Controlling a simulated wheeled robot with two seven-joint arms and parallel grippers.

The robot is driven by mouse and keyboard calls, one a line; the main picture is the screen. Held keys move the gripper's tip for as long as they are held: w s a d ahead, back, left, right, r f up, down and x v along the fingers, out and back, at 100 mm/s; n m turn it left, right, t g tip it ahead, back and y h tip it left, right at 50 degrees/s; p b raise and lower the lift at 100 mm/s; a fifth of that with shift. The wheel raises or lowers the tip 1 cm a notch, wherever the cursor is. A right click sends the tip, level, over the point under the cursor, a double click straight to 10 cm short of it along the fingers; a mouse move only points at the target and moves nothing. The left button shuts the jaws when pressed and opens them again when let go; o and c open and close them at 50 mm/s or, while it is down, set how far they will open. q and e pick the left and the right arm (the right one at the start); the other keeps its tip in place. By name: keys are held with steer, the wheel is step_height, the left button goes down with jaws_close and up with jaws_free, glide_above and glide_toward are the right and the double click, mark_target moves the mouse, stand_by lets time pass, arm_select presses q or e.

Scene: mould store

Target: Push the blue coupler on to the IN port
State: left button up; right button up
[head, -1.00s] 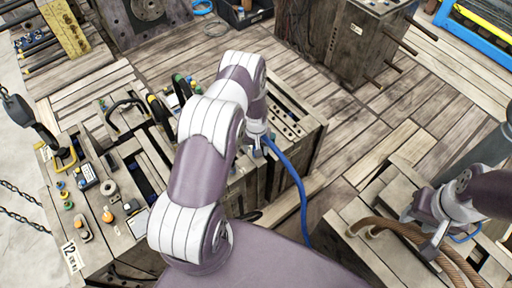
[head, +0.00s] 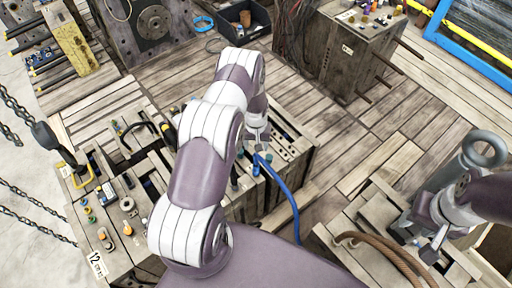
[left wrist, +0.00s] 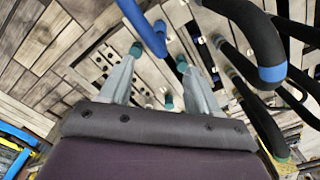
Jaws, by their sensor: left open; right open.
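The blue hose (head: 288,192) rises from the lower middle to the mould block, and its blue end (head: 262,160), likely the coupler, is at the block's top right edge. My left gripper (head: 257,140) points down just behind that end. I cannot make out the IN port. My right gripper (head: 432,240) is open over the wooden crate at right, beside a brown hose.
Black hoses, one with a blue band (left wrist: 272,73), stand close right of my left gripper. The mould block (head: 210,195) carries several small fittings. A brown hose (head: 385,252) crosses the crate at right. Plank floor lies between.

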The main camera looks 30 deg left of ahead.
arm_select(q)
step_height(320, 180, up, 12)
steer(key=p, duration=0.8)
steer(key=shift+s, duration=0.1)
